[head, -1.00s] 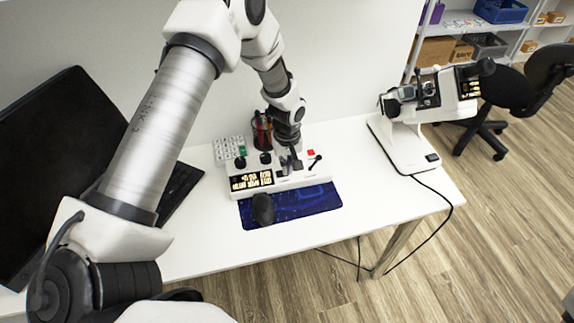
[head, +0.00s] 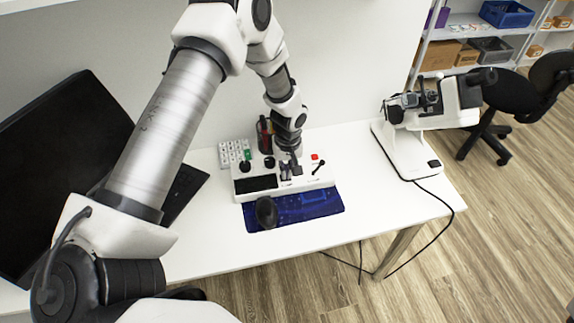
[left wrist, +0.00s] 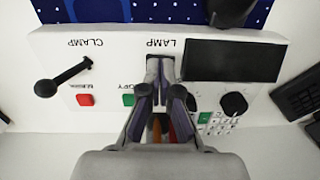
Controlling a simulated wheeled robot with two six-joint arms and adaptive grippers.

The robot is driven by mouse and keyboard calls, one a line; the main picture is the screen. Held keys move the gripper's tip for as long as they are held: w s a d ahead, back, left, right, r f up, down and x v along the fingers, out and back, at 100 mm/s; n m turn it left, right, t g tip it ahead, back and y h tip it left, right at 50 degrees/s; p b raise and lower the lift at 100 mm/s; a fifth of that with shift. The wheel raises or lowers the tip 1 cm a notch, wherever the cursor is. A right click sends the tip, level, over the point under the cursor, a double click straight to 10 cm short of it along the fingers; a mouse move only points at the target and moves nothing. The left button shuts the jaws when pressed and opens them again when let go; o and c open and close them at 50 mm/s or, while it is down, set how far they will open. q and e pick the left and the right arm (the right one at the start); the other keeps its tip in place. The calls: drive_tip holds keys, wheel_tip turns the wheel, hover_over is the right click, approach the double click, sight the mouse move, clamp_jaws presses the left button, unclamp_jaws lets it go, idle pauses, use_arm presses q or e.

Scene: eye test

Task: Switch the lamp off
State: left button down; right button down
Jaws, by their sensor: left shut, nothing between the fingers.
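The white control panel (head: 318,181) stands on the table, with its screen (head: 256,184) dark. In the left wrist view the panel (left wrist: 55,45) shows the printed words LAMP and CLAMP upside down, and the screen (left wrist: 235,60) is dark there too. My left gripper (head: 290,172) is shut and empty, low over the middle of the panel. In the left wrist view its fingertips (left wrist: 160,68) are right by the LAMP label. The fingers hide the lamp switch, so I cannot see its position or whether they touch it. My right gripper is not in view.
Close by are the black clamp lever (left wrist: 62,78), a red button (left wrist: 85,100), a green button (left wrist: 128,99) and a black knob (left wrist: 235,103). A blue mat (head: 315,203) lies in front. A white instrument (head: 402,150) stands at right, a black monitor (head: 60,150) at left.

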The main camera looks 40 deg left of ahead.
use_arm(q)
drive_tip(key=r+p, duration=0.2)
drive_tip(key=r, duration=0.1)
drive_tip(key=r+p, duration=0.1)
drive_tip(key=shift+w+d+r+p, duration=0.15)
drive_tip(key=shift+w+d+p, duration=0.05)
drive_tip(key=shift+w+p, duration=0.1)
wheel_tip(320, 180, up, 10)
drive_tip(key=d+b, duration=0.1)
drive_tip(key=b, duration=0.1)
drive_tip(key=shift+w+f+b, duration=0.25)
drive_tip(key=shift+w+b, duration=0.1)
drive_tip(key=shift+w, duration=0.1)
